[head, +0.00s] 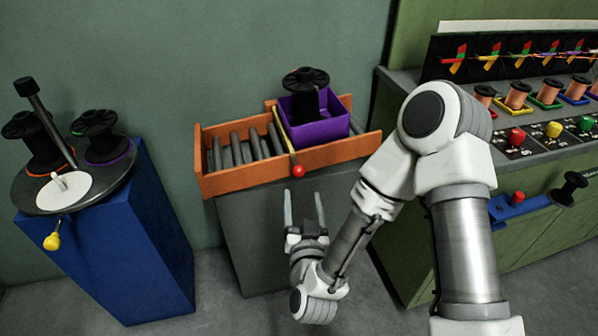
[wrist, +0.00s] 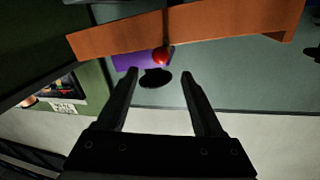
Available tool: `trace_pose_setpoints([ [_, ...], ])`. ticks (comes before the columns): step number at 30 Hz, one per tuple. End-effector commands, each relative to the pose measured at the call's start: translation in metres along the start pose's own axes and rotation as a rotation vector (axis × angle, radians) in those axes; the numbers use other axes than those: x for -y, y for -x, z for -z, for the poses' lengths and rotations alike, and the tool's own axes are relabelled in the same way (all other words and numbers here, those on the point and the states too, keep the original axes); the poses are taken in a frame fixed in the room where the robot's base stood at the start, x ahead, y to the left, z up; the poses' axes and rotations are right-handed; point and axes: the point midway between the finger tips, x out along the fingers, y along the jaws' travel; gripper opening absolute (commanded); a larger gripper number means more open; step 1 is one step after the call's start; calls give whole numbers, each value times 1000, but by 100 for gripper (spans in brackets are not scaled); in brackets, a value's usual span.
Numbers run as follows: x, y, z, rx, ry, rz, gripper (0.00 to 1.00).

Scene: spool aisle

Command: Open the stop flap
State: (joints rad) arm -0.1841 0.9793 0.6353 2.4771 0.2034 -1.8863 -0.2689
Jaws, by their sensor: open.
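The stop flap is a thin yellow bar (head: 283,136) lying across the roller track, with a red ball knob (head: 298,171) at its near end, by the orange side rail. The red knob also shows in the wrist view (wrist: 163,55), beyond the fingertips and against the orange rail. A purple bin (head: 322,130) holding a black spool (head: 306,80) stands on the track just right of the bar. My gripper (head: 303,194) is open and empty, a little below the knob in the head view. In the wrist view the knob lies roughly between the fingers' lines.
The orange-railed roller track (head: 348,150) sits on a grey cabinet. At left a blue pedestal (head: 150,230) carries a turntable with black spools. At right a green bench (head: 545,240) holds copper spools and colored knobs. Floor shows between the pedestal and the cabinet.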

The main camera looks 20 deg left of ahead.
Motion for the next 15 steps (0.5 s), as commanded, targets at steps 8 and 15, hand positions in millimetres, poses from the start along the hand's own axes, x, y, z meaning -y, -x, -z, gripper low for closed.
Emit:
trace_pose_setpoints([
  [8,0,-59,4,-3,-1,-2,68],
  [15,1,-91,2,-1,0,0,68],
])
